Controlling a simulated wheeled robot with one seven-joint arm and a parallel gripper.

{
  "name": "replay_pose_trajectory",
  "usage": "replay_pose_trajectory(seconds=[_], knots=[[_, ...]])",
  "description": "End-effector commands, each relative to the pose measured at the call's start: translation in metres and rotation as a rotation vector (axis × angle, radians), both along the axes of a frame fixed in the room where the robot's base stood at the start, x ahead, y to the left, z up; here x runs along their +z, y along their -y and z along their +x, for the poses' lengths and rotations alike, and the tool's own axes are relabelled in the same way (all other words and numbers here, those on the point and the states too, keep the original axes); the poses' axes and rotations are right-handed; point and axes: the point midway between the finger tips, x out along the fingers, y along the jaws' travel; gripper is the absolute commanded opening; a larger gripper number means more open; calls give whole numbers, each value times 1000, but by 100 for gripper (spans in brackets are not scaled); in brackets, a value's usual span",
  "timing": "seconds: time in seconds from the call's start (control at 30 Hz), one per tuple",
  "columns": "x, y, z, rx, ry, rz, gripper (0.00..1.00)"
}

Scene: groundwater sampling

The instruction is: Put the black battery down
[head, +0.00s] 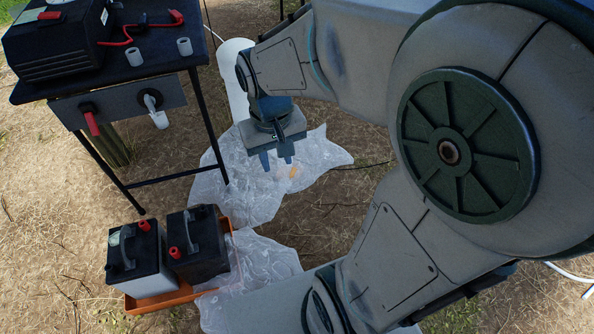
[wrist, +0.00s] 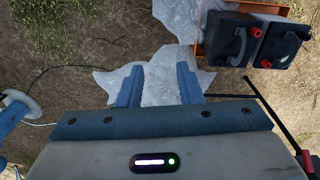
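The black battery (head: 197,243), with a grey handle and a red terminal cap, stands upright in an orange tray (head: 165,300) at the lower left of the head view. It also shows in the wrist view (wrist: 224,36) at the upper right. A second battery (head: 143,270), white-sided with a black top, stands beside it on the left. My gripper (head: 277,160) hangs above the ground, up and to the right of the tray, apart from both batteries. In the wrist view its two blue fingers (wrist: 158,74) are spread with nothing between them.
A dark table (head: 160,62) at the upper left carries a black case (head: 55,42) with a red cable and small grey cylinders. A white post (head: 234,80) stands beside it. Crumpled clear plastic sheeting (head: 250,190) lies on dry ground below my gripper and beside the tray.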

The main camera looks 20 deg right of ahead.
Motion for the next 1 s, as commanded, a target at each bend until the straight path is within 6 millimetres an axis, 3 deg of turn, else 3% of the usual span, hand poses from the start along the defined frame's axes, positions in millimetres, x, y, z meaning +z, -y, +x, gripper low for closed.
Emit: replay_pose_trajectory(seconds=[0.1,0.23,0.67,0.83,1.0], knots=[[4,14,-30,-8,37,17,33],[3,20,-48,-9,61,31,33],[3,22,-56,-8,68,37,33],[27,21,-61,23,48,37,33],[72,19,-74,101,-1,38,33]])
